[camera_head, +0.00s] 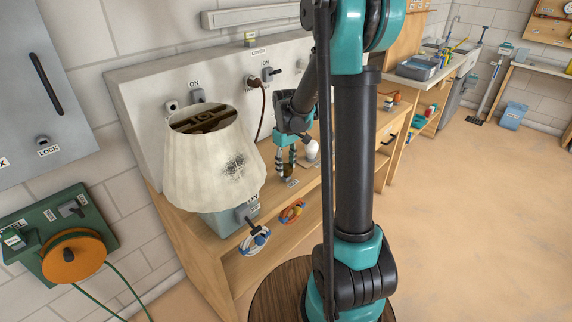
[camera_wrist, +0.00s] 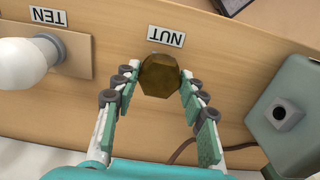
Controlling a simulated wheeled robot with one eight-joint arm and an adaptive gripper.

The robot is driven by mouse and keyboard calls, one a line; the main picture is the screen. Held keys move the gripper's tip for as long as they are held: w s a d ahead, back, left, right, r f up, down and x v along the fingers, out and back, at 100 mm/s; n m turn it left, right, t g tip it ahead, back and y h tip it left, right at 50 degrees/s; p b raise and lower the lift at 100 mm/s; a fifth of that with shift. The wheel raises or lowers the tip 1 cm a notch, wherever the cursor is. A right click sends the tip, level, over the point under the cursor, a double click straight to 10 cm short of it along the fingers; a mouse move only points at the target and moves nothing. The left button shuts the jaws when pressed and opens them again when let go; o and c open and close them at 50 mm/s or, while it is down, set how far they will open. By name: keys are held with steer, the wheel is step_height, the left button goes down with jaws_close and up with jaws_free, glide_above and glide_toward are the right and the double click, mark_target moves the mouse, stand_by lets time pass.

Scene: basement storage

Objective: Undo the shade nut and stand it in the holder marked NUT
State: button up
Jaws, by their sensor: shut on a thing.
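My gripper (camera_wrist: 160,92) is shut on the brass-brown shade nut (camera_wrist: 160,76), with a finger on each side of it. In the wrist view the nut is over the wooden bench, right beside the label NUT (camera_wrist: 166,36). The holder under the nut is hidden, so I cannot tell whether the nut rests in it. In the head view my gripper (camera_head: 286,158) points down at the bench, right of the lamp. The pleated cream lampshade (camera_head: 205,165), with a dark sooty patch, sits over the grey-green lamp base (camera_head: 212,222).
The lamp's box (camera_wrist: 300,92) is close on the right in the wrist view. A dark cord (camera_head: 263,105) hangs from the wall socket behind.

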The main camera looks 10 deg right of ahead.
mark_target(286, 167)
steer(key=shift+f, duration=0.85)
steer(key=o, duration=1.4)
step_height(286, 167, up, 12)
steer(key=s+d+f+m+t, duration=0.1)
steer(key=s+f+m, duration=0.1)
steer(key=s, duration=0.5)
steer(key=s+d+f+m+t, duration=0.1)
steer(key=s+f+m, duration=0.1)
steer(key=s+f, duration=0.3)
steer(key=s+d+f+m+t, duration=0.2)
steer(key=s+f+m, duration=0.1)
steer(key=s, duration=0.7)
steer(key=shift+f, duration=0.15)
